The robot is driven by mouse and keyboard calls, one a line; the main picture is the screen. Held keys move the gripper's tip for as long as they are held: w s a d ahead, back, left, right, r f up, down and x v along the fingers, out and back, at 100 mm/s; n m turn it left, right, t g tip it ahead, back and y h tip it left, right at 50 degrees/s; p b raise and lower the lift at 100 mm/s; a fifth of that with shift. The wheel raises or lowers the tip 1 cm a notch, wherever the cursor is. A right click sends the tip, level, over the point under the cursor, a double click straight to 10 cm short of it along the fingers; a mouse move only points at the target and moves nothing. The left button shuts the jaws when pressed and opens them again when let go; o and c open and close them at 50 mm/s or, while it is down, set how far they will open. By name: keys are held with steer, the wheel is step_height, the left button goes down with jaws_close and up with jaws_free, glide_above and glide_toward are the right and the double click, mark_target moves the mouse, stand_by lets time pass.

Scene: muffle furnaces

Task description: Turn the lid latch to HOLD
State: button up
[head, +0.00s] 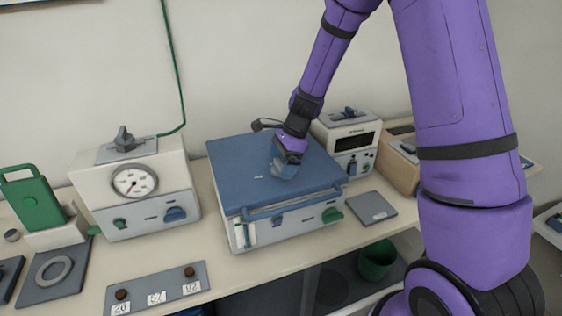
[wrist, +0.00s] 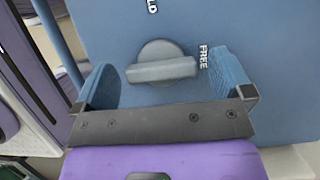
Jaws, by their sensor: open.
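The lid latch (wrist: 160,66) is a grey round knob with a raised bar handle on the blue lid (wrist: 265,100). In the wrist view the bar's right end points toward the printed word FREE, and letters "LD" show at the top edge, partly cut off. My gripper (wrist: 165,82) is open, with one blue finger on each side of the knob and gaps between them and the bar. In the head view my gripper (head: 287,165) is over the blue furnace lid (head: 235,160) and hides the latch.
The furnace's lid bar (head: 290,203) runs along its front. A gauge box (head: 130,195) stands to the left, a smaller white unit (head: 350,140) behind to the right. A grey plate (head: 372,207) lies right of the furnace; a labelled strip (head: 155,288) lies in front.

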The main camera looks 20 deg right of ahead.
steer(key=c, duration=0.9)
steer(key=n+g, duration=0.1)
steer(key=n, duration=0.3)
steer(key=shift+w+n+g, duration=0.1)
steer(key=shift+n+g, duration=0.3)
steer(key=n+g+h, duration=0.1)
steer(key=n, duration=0.3)
steer(key=shift+n, duration=0.3)
steer(key=n+h, duration=0.1)
steer(key=n, duration=0.1)
steer(key=n+g, duration=0.1)
steer(key=n, duration=0.1)
steer(key=shift+w+a+h, duration=0.1)
steer(key=shift+a+h, duration=0.05)
steer(key=shift+h, duration=0.25)
steer(key=shift+n+g+h, duration=0.3)
steer(key=shift+n+h, duration=0.5)
steer(key=shift+n, duration=1.4)
